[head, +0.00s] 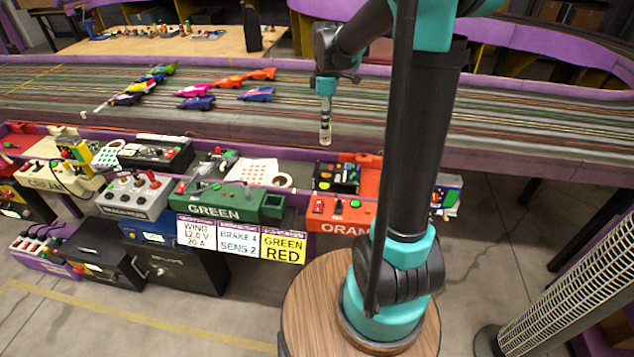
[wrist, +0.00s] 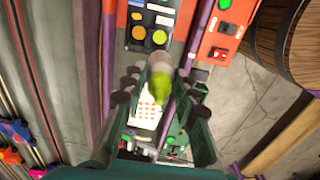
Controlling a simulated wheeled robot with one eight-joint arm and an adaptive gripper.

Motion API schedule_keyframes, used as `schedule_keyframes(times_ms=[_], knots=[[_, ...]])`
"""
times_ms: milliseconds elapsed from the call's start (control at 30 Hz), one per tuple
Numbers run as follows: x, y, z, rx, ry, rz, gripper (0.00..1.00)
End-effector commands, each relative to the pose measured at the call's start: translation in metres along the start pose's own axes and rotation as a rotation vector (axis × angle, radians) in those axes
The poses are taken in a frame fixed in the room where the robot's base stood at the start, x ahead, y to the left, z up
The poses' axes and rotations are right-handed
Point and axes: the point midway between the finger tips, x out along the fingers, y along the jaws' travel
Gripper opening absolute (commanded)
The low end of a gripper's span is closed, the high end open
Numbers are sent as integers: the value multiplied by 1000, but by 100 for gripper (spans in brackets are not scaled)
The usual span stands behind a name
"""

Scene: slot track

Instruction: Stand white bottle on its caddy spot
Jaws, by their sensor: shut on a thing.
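My gripper (head: 325,92) hangs over the near edge of the slot track, in the middle of the head view. It is shut on a small pale, partly see-through bottle (head: 325,128), which hangs roughly upright below it. In the wrist view the bottle (wrist: 160,66) shows between the dark fingers, with a blurred yellow-green part (wrist: 160,88) at its near end. The bottle's lower end looks clear of the surface, though the exact gap is hard to tell. I cannot pick out the caddy for certain in either view.
A ledge with control boxes runs along the track, including a green box (head: 228,202) and an orange box (head: 338,211). A dotted sheet (head: 252,171) and a tape roll (head: 283,180) lie on it. Toy cars (head: 194,103) stand on the track. A wooden table (head: 150,43) holds small items behind.

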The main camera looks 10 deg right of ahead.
Motion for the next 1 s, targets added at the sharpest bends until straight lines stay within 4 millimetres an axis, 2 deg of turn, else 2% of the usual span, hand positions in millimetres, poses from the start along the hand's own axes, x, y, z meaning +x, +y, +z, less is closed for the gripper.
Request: schedule_keyframes(times_ms=[500,600,833,1000], knots=[[121,0,-1,-1,0,0,0],[137,0,0,-1,0,0,0],[154,0,0,-1,0,0,0],[176,0,-1,-1,0,0,0]])
